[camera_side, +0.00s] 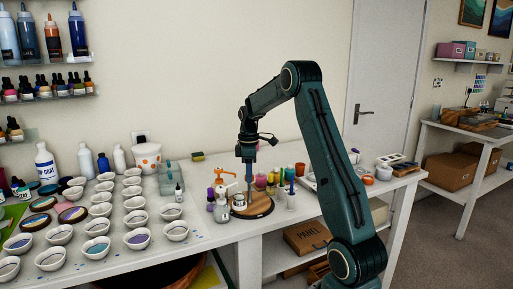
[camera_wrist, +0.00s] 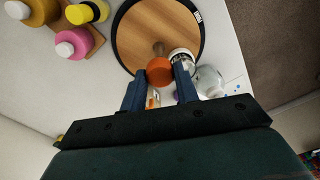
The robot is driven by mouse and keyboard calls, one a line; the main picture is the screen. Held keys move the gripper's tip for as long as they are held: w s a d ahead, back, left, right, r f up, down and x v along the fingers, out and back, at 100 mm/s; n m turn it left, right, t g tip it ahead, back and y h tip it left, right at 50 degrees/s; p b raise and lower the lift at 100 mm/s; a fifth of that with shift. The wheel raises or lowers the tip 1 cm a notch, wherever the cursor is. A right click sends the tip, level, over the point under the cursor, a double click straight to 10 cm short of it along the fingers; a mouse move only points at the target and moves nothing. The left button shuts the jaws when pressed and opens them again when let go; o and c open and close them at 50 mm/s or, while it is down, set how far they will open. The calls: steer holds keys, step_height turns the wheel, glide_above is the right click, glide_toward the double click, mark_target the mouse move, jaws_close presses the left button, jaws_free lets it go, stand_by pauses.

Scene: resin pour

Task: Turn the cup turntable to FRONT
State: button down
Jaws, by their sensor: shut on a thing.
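The cup turntable (camera_wrist: 133,33) is a round wooden disc with a black rim; in the side view its bare edge (camera_side: 262,208) shows at the bench's front. In the side view my gripper (camera_side: 248,190) is low at the disc. A brown peg (camera_wrist: 158,48) stands beside the knob. A white marked cup (camera_wrist: 181,57) is close to the right finger.
A clear bottle (camera_wrist: 210,80) stands close by the right finger. Yellow (camera_wrist: 80,14) and pink (camera_wrist: 74,43) bottles stand left of the disc in the wrist view. An orange pump bottle (camera_side: 222,178) is behind the disc. Rows of white cups (camera_side: 138,239) fill the bench's left.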

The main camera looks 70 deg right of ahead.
steer(key=shift+n, duration=6.8)
steer(key=c, duration=1.1)
jaws_free()
steer(key=shift+o, duration=0.2)
steer(key=shift+r, duration=0.1)
step_height(320, 180, up, 14)
steer(key=shift+w, duration=0.15)
